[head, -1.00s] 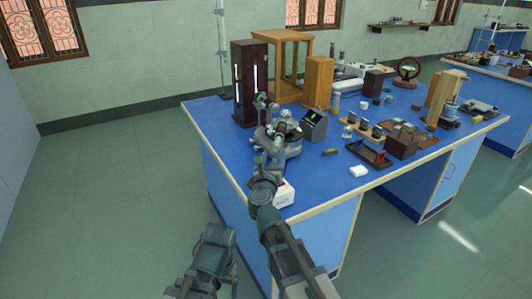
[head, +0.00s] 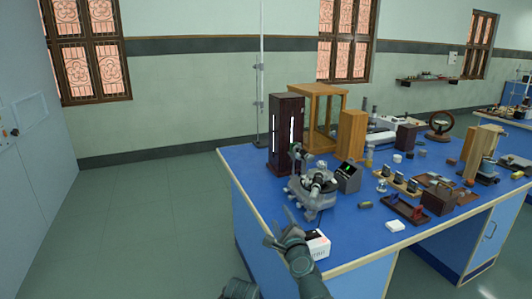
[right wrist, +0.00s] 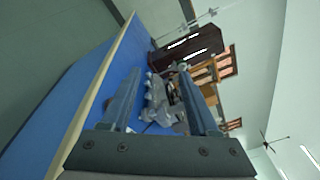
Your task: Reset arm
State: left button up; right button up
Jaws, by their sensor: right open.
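My right gripper (head: 280,226) is open and empty above the near left edge of the blue bench (head: 345,240). In the right wrist view its two fingers (right wrist: 160,76) are apart with nothing between them. A grey metal spectrometer (head: 314,192) stands on the bench just beyond the gripper, apart from it as far as I can tell. It shows between the fingers in the right wrist view (right wrist: 156,100). Part of my left arm (head: 240,289) shows at the bottom edge, but its gripper is not in view.
A white box (head: 317,245) sits at the bench edge beside my right arm. A dark tall cabinet (head: 286,135), a small black display box (head: 348,177) and a red-brown tray (head: 405,209) stand on the bench. The floor left of the bench is clear.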

jog(key=s+a+f+n+g+y, duration=0.1)
jog(key=s+f+n+g, duration=0.35)
jog(key=f+n, duration=0.3)
jog(key=s+f+n+g+y, duration=0.1)
jog(key=s+f+n+g, duration=0.35)
jog(key=f+n, duration=0.3)
jog(key=s+d+f+n+g+h, duration=0.55)
jog(key=s+d+n+g, duration=0.25)
jog(key=s+d, duration=0.4)
jog(key=s+a+n, duration=0.3)
jog(key=s+a, duration=0.4)
jog(key=a, duration=0.5)
notch_tip(320, 180, up, 12)
jog(key=p, duration=1.3)
jog(key=shift+g+h, duration=0.35)
jog(key=shift+g, duration=0.05)
jog(key=shift+a, duration=0.1)
